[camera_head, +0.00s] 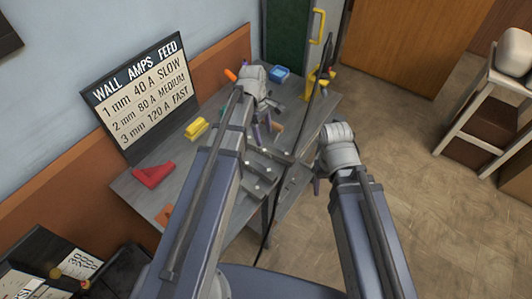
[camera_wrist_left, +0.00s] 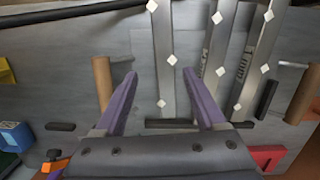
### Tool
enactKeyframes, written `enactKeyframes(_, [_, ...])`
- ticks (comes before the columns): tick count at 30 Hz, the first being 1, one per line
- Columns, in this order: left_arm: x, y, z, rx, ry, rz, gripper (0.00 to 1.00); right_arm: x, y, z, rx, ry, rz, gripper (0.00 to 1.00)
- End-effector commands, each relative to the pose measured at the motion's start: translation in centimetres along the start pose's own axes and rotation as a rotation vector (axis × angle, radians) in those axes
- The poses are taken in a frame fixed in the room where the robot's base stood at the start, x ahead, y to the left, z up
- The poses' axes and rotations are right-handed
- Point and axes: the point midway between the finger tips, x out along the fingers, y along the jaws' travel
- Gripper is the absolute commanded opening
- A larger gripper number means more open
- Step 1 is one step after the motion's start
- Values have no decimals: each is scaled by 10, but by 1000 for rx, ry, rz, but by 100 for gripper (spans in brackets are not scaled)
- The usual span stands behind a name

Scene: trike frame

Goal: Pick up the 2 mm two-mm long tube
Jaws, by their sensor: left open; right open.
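Several long grey tubes with white diamond marks lie side by side on the grey table; in the left wrist view there is a left one (camera_wrist_left: 166,50), a middle one (camera_wrist_left: 216,45) and a right one (camera_wrist_left: 258,60). "1mm" is readable beside the right one; I cannot make out a 2 mm label. My left gripper (camera_wrist_left: 160,74), with purple fingers, is open above the table, the left tube showing between its fingers. It also shows in the head view (camera_head: 262,127), where its arm hides part of the table. My right gripper (camera_head: 318,184) is open and empty beyond the table's right edge.
The table (camera_head: 130,190) also bears a red block (camera_head: 153,174), a yellow block (camera_head: 196,129) and a blue box (camera_head: 280,73). A sign (camera_head: 140,95) leans at the wall.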

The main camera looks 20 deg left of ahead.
Motion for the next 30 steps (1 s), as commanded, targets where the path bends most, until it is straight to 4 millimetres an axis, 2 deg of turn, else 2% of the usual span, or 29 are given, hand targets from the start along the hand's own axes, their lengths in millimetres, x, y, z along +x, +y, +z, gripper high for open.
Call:
enactKeyframes(8, [8,-1,1,1,0,0,72,8,-1,0,0,0,0,66])
enactKeyframes(20, [53,-8,3,2,0,0,72,51,-5,-3,0,0,0,66])
enactKeyframes(29, [53,-8,4,2,0,0,72,52,-5,-3,0,0,0,66])
enactKeyframes(30, [53,-8,4,2,0,0,69,52,-5,-3,0,0,0,66])
